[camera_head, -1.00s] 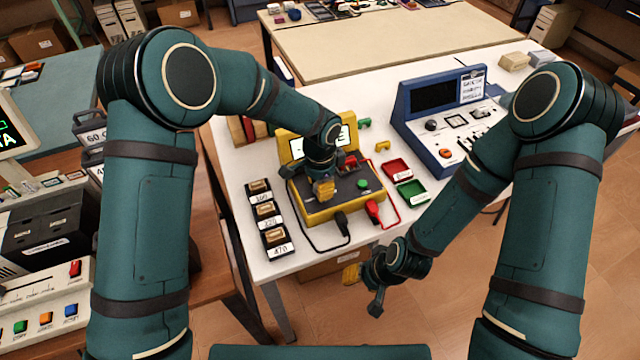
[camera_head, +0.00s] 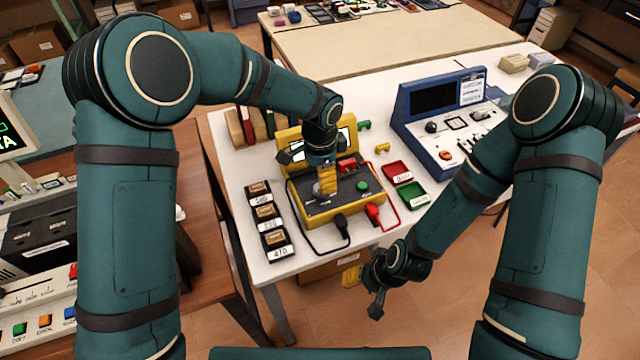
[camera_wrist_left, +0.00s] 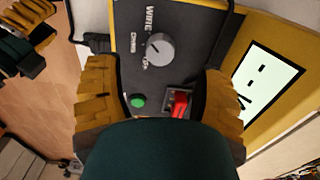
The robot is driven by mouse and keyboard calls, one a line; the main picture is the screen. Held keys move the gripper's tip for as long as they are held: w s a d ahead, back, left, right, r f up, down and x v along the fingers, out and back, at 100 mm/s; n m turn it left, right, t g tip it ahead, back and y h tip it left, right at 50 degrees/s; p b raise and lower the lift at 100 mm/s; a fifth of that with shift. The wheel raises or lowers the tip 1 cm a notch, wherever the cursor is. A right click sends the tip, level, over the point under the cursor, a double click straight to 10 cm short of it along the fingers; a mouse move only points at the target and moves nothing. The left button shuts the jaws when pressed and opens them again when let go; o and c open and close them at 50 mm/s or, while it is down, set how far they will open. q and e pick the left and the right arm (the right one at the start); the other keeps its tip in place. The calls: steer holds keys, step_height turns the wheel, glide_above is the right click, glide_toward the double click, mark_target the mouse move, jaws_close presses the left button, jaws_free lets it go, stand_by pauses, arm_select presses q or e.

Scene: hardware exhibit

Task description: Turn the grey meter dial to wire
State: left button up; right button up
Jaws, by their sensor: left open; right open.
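The grey dial (camera_wrist_left: 160,48) is on the dark face of the yellow meter (camera_head: 350,212). In the left wrist view, WIRE is printed beside it, with two smaller labels lower down; its mark seems to point towards these, away from WIRE, but is small. In the head view my left gripper largely hides the dial. My left gripper (camera_head: 327,180) is above the meter face, pointing down. In its wrist view its yellow fingers (camera_wrist_left: 158,68) are apart, with the dial beyond the gap between them; I see no contact. My right gripper (camera_head: 362,285) is open and empty, off the table's front edge.
A green button (camera_wrist_left: 138,101) and a red switch (camera_wrist_left: 180,101) are on the meter face near the dial. Black and red plugs (camera_head: 374,212) with leads are at the meter's front. Labelled blocks (camera_head: 266,214) stand left, red and green trays (camera_head: 411,194) right.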

arm_select(q)
step_height(320, 180, up, 7)
steer(key=shift+f, duration=0.15)
steer(key=shift+s, duration=0.1)
stand_by(0.5)
